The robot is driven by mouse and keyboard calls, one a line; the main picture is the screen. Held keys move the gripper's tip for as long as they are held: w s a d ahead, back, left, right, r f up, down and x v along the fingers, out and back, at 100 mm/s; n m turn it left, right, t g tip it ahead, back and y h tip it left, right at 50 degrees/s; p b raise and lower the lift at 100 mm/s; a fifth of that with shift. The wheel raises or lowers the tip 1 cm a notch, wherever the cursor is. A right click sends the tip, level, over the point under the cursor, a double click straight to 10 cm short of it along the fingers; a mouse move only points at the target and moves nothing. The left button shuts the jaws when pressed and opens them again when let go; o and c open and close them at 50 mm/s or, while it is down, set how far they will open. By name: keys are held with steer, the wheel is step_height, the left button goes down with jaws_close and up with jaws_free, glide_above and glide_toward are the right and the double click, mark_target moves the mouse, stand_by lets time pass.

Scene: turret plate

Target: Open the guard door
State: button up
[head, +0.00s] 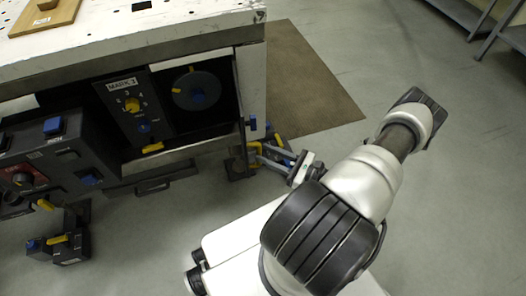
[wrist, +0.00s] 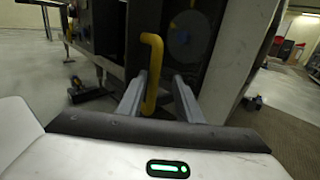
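A yellow bar handle (wrist: 151,75) stands upright between the two fingers of my gripper (wrist: 158,100) in the wrist view. The fingers are apart, with the handle nearer the left one. I cannot tell whether either touches it. In the head view my gripper (head: 278,158) is at the right front corner of the workbench, by the yellow handle (head: 255,156). The guard door's panel is hard to tell from the dark frame around the handle.
The white-topped workbench (head: 100,35) stands above the bay, with a wooden board (head: 45,14) on top. A dark control box (head: 65,155) with knobs is at the left. A brown mat (head: 310,85) lies to the right of the bench. A grey shelf (head: 470,15) stands far right.

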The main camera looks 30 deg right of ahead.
steer(key=v, duration=1.5)
steer(key=shift+p, duration=0.4)
steer(key=shift+d, duration=0.1)
